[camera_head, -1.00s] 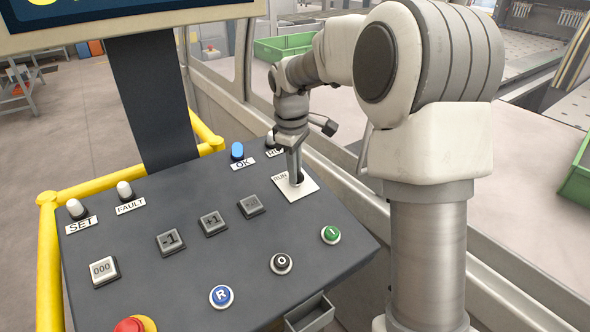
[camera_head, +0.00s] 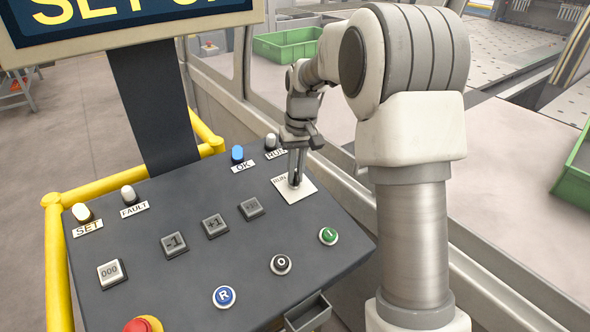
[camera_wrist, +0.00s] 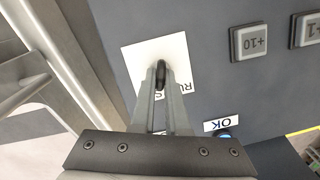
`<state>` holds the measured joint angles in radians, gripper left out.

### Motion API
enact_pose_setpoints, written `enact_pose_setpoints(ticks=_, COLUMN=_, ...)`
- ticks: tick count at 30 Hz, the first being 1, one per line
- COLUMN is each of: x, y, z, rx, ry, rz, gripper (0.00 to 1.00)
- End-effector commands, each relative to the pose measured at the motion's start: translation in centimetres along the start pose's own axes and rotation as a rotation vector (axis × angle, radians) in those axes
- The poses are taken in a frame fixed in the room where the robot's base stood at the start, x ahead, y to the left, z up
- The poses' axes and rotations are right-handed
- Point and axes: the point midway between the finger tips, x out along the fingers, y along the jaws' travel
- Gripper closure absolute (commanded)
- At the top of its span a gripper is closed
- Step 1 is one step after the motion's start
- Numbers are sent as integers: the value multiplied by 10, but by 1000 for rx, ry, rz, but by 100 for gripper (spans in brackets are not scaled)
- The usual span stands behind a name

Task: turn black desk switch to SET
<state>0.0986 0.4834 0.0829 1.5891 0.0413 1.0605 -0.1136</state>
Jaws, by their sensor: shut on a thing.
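The black desk switch (camera_wrist: 161,74) sits on a white label plate (camera_head: 299,191) at the right side of the dark control desk (camera_head: 170,255). My gripper (camera_head: 296,180) reaches down onto the switch from above. In the wrist view my gripper (camera_wrist: 160,76) has its two fingers closed on either side of the black knob. The word RUN shows at the plate's left in the head view; most of the other lettering is hidden by the fingers. The SET lamp (camera_head: 82,212) at the desk's left looks lit warm white. The screen (camera_head: 120,20) shows large yellow letters starting with SET, cut off above.
The OK lamp (camera_head: 237,153) is blue. FAULT (camera_head: 128,194) and RUN (camera_head: 270,141) lamps look unlit. Several grey buttons, a blue R button (camera_head: 224,297) and a red emergency button (camera_head: 143,325) are on the desk. A yellow rail (camera_head: 60,260) runs along its left.

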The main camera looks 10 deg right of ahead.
Motion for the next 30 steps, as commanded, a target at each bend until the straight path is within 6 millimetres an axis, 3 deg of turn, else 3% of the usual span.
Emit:
enact_pose_setpoints(ticks=12, x=1, y=1, z=0, rx=180, ry=-1, rz=-36, gripper=100)
enact_pose_setpoints(ticks=28, x=1, y=1, z=0, rx=206, ry=-1, rz=-42, gripper=100)
enact_pose_setpoints(ticks=29, x=1, y=1, z=0, rx=205, ry=-1, rz=-42, gripper=86)
enact_pose_setpoints(ticks=30, x=1, y=1, z=0, rx=205, ry=-1, rz=-42, gripper=78)
